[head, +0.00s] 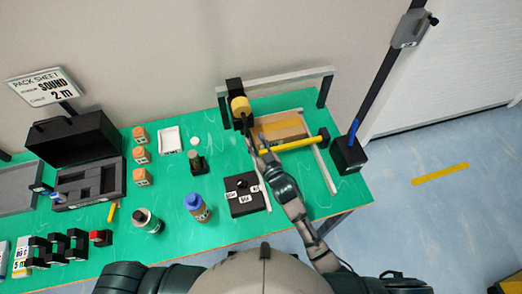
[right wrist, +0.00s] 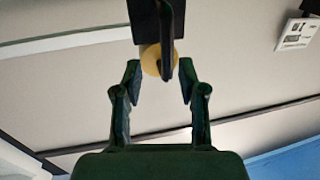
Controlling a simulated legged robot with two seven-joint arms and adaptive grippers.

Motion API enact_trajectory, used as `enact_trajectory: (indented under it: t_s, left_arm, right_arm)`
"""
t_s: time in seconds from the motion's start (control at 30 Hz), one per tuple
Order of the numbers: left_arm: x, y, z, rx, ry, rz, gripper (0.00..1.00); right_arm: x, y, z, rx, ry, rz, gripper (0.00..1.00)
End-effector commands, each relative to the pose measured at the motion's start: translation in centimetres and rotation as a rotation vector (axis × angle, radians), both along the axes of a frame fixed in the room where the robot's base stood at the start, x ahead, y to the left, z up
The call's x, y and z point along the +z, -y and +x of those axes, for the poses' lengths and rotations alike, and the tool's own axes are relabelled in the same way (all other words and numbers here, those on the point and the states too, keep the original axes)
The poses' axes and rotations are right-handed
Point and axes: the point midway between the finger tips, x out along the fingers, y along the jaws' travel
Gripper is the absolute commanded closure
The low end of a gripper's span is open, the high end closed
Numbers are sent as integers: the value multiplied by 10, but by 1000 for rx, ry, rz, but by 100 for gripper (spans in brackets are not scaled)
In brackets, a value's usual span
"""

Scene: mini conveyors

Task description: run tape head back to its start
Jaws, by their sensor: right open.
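The tape head (head: 235,92) is a black block with a yellow tape roll (head: 240,106). It is at the left end of a grey overhead rail (head: 285,76) at the back of the green table. In the right wrist view the tape head (right wrist: 158,18) hangs at top centre, with its roll (right wrist: 151,60) partly hidden behind a dark plate. My right gripper (head: 262,148) is in front of the tape head. The right wrist view shows its fingers (right wrist: 160,82) spread, with nothing between them, the roll just beyond the tips. My left gripper is not in view.
A cardboard box (head: 284,125) lies under the rail, with a yellow bar (head: 293,145) across its front. A dark post on a block (head: 348,155) stands at the right. Bottles and small boxes fill the left.

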Motion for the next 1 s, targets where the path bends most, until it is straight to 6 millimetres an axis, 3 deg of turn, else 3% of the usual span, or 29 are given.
enact_trajectory:
  t_s: [0.1, 0.33, 1.0]
  left_arm:
    - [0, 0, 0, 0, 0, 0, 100]
    - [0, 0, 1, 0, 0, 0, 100]
    - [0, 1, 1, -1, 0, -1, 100]
  right_arm:
    - [-2, 13, -24, 0, -2, -2, 59]
    - [-1, 28, -51, 0, 0, -1, 59]
    - [-3, 32, -56, -6, -12, -5, 59]
